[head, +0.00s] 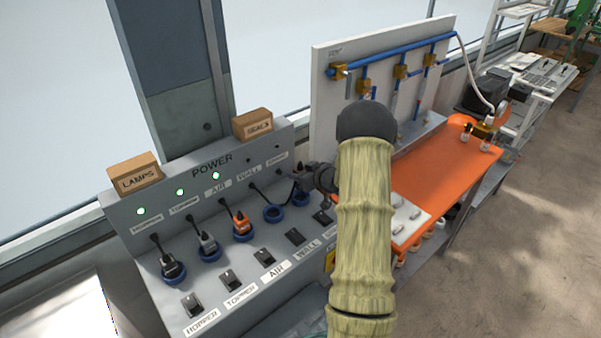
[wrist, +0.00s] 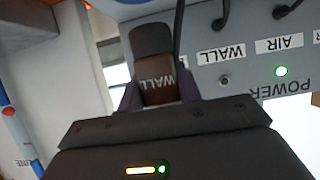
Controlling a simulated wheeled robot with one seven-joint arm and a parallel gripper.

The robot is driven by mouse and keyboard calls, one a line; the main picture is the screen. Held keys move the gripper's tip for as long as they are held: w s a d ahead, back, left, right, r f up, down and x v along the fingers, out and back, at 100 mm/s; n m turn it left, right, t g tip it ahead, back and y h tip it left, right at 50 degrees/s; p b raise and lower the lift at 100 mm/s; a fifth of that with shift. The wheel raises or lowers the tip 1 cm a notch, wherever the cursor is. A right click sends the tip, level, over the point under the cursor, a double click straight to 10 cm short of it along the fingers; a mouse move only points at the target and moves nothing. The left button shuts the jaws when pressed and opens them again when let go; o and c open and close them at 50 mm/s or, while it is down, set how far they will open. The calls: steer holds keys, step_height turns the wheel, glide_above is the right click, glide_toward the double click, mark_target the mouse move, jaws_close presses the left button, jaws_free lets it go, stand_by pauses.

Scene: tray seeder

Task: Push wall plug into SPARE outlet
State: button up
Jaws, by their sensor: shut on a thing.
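The wall plug (wrist: 158,78), dark brown and marked WALL, sits between the fingers of my gripper (wrist: 160,92) in the wrist view. In the head view my gripper (head: 309,177) is at the right end of the grey POWER panel, over the last blue-ringed outlet, the SPARE one (head: 301,195). The plug is mostly hidden there by my gripper and arm, and I cannot tell whether it is seated. The WALL outlet (head: 273,213) to its left is an empty blue ring. A dark cord runs from the panel towards the plug.
Black, grey and orange plugs (head: 241,223) fill the three left outlets, with green lamps lit above them. Switches (head: 295,237) line the panel's lower part. LAMPS (head: 136,175) and SEALS boxes stand on top. An orange bench (head: 450,175) and pipe board stand to the right.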

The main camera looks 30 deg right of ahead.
steer(key=shift+f+b, duration=1.55)
steer(key=shift+f, duration=0.95)
steer(key=shift+f, duration=0.6)
steer(key=o, duration=1.1)
steer(key=shift+o, duration=0.2)
steer(key=b+v, duration=0.2)
steer(key=v, duration=1.5)
steer(key=shift+s, duration=0.2)
